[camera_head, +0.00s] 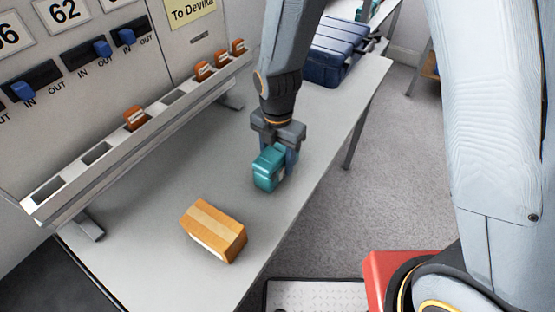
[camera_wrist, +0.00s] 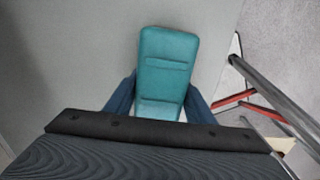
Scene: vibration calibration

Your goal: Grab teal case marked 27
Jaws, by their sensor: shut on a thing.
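The teal case (camera_head: 268,169) is at my gripper's fingers, over the grey table near its right edge. In the wrist view the teal case (camera_wrist: 167,62) sits between the two blue fingers, one on each side. My gripper (camera_head: 280,160) points down and is shut on the case; it also shows in the wrist view (camera_wrist: 158,98). I cannot read a number 27 on the case. I cannot tell whether the case touches the tabletop.
A slotted rack (camera_head: 150,130) with several orange pieces runs along the left. A dark blue case (camera_head: 332,50) is at the back. Open tabletop lies between rack and gripper.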

